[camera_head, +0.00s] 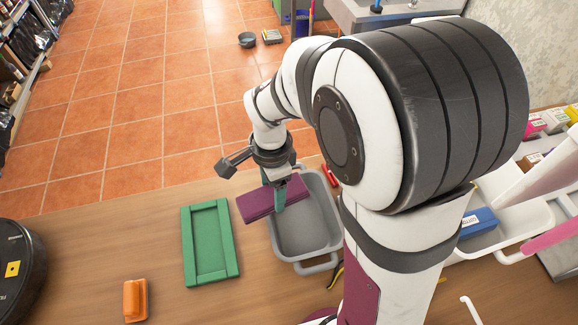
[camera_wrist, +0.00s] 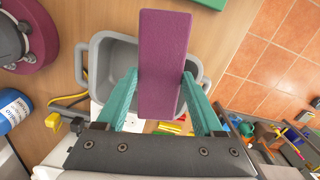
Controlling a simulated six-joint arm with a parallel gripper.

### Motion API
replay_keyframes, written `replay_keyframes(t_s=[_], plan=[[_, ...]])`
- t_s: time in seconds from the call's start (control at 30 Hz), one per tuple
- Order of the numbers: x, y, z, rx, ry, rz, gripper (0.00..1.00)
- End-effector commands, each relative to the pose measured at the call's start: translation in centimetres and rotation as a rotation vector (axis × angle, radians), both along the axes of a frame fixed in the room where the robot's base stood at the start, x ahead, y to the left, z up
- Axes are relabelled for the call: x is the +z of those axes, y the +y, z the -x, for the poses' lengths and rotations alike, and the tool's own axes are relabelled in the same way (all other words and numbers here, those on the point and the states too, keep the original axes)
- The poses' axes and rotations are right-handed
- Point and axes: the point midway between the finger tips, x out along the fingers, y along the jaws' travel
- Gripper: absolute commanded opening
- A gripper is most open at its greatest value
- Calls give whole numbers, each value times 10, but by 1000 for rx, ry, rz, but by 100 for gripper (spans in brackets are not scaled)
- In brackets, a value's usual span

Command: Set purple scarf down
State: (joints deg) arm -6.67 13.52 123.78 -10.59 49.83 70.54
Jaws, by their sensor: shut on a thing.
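The purple scarf (camera_head: 268,199) is a flat folded rectangle. In the wrist view the scarf (camera_wrist: 164,62) lies between the two teal fingers of my gripper (camera_wrist: 163,100), which is shut on it. In the head view my gripper (camera_head: 279,198) points down, with the scarf over the left side of a grey bin (camera_head: 306,258). The scarf covers part of the bin's rim, and it also covers part of the bin (camera_wrist: 98,72) in the wrist view. I cannot tell whether it touches the rim.
A green tray (camera_head: 231,240) lies on the wooden table left of the bin, with an orange object (camera_head: 135,300) nearer the front. A black round device (camera_head: 18,270) is at the left edge. Bare table (camera_head: 95,240) lies between them. A white bin (camera_head: 505,222) stands right.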

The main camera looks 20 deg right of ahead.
Motion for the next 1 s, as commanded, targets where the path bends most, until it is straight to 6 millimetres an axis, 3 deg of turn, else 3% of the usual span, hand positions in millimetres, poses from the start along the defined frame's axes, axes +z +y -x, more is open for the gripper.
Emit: replay_keyframes(t_s=[0.3,0.5,0.67,1.0], plan=[[-5,-38,12,-1113,-9,-23,2],[-8,-53,18,-1606,-24,-31,2],[-19,-58,21,-1759,-25,-29,2],[-94,-58,21,-1769,-21,-29,2]])
